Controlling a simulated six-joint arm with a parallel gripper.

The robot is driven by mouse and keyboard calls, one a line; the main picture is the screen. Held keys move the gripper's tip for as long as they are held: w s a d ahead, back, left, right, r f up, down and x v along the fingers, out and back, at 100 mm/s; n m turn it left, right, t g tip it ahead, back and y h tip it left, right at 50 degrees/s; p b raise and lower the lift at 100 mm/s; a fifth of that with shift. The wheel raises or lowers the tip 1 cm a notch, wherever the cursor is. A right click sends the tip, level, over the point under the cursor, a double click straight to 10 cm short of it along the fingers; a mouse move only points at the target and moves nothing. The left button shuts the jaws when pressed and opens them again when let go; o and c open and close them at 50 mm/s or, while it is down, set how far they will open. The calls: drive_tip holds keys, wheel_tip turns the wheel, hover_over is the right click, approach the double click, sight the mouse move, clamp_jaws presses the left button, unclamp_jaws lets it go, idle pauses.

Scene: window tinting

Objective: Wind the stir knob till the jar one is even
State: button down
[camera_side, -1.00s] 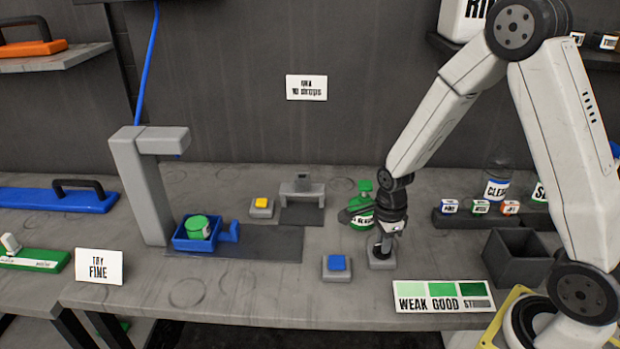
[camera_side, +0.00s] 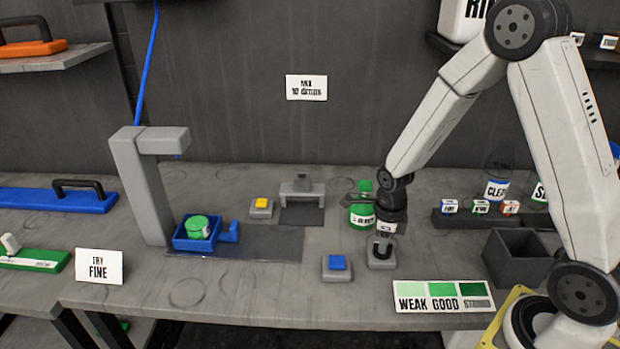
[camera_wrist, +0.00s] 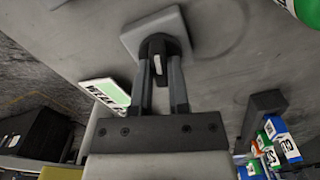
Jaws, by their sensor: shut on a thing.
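The stir knob is a dark upright knob (camera_wrist: 157,45) on a small grey square base (camera_side: 381,262) near the front of the bench. My gripper (camera_side: 383,246) is above the base, pointing down, and shut on the knob. The wrist view shows both fingers (camera_wrist: 160,85) closed on either side of the knob. The jar (camera_side: 199,228) has a green top and sits in a blue tray (camera_side: 190,244) under the grey post at the left. How even its contents are cannot be told from here.
A blue button (camera_side: 337,263) stands just left of the knob base. A WEAK/GOOD colour card (camera_side: 443,296) is at the front right. A dark open bin (camera_side: 520,257) is further right.

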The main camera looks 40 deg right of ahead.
drive_tip(key=c, duration=0.6)
unclamp_jaws()
drive_tip(key=shift+r, duration=0.15)
drive_tip(key=shift+r, duration=3.8)
drive_tip(key=s+a+n+t, duration=0.1)
drive_tip(key=s+a+n, duration=0.2)
drive_tip(key=n, duration=1.2)
drive_tip(key=s+a+r+n+t, duration=0.1)
drive_tip(key=s+a+n, duration=0.2)
drive_tip(key=n, duration=1.2)
drive_tip(key=shift+s+r+t, duration=0.15)
drive_tip(key=shift+s+t, duration=0.05)
drive_tip(key=shift+t, duration=0.1)
